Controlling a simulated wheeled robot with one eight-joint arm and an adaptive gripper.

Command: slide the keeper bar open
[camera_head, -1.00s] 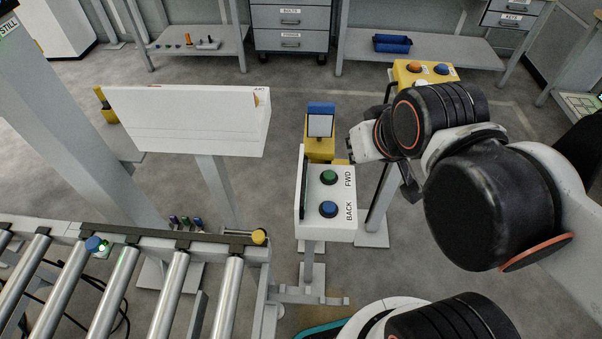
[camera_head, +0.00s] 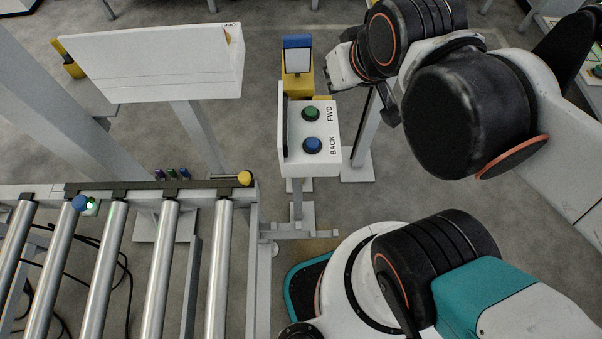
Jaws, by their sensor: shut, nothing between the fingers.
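A long dark bar (camera_head: 140,186) runs along the far edge of the roller conveyor; it appears to be the keeper bar. A yellow knob (camera_head: 245,178) stands at its right end. A blue knob (camera_head: 80,203) with a lit green lamp beside it is at the left, on the conveyor's edge.
A white control box (camera_head: 310,165) with green FWD and blue BACK buttons stands between the conveyor and my arm. A white panel on a post (camera_head: 150,65) rises behind the conveyor. A yellow stand with a pale plate (camera_head: 297,60) is behind the box. Bare metal rollers (camera_head: 160,270) fill the lower left.

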